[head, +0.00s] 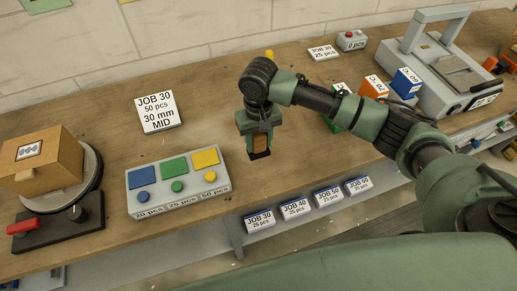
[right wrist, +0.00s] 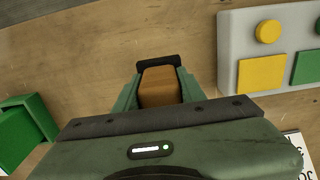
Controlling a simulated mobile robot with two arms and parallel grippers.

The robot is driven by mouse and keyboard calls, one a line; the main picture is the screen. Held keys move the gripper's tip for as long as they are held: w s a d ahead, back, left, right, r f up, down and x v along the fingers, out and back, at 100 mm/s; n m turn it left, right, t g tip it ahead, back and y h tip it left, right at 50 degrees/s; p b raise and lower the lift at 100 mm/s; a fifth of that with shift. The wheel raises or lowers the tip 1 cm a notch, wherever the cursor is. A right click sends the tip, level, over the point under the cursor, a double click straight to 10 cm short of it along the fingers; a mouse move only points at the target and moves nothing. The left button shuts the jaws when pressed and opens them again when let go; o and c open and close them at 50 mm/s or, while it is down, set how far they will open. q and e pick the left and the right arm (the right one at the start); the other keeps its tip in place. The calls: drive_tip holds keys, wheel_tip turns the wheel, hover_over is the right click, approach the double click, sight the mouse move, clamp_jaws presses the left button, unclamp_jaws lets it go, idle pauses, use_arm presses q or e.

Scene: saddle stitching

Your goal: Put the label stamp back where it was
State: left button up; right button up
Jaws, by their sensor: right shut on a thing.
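The label stamp, a brown wooden block (head: 261,142) with a dark base, is held upright in my right gripper (head: 259,136). It also shows in the right wrist view (right wrist: 158,86), between the two green fingers of the same gripper (right wrist: 158,90), with its dark end beyond them. The gripper is shut on it, near the front edge of the wooden table (head: 300,165), right of the button panel. I cannot tell whether its base touches the table. My left gripper is not in view.
The grey button panel (head: 170,208) is left of the stamp, with the JOB 30 card (head: 158,110) behind it. A box on a turntable (head: 50,165) is far left. Green, orange (head: 373,87) and blue (head: 406,82) blocks and a grey machine (head: 440,75) are right. JOB cards (head: 295,211) line a lower shelf.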

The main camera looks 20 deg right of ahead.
sight(259, 152)
drive_tip(key=shift+f, duration=0.7)
wheel_tip(259, 152, down, 3)
drive_tip(key=shift+f+p, duration=0.2)
drive_tip(key=shift+p, duration=0.2)
drive_tip(key=shift+f, duration=0.25)
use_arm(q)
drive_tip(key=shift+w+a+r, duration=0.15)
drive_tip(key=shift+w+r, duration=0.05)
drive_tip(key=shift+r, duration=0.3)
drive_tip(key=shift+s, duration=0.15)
use_arm(e)
drive_tip(key=shift+f, duration=0.15)
drive_tip(key=o, duration=1.2)
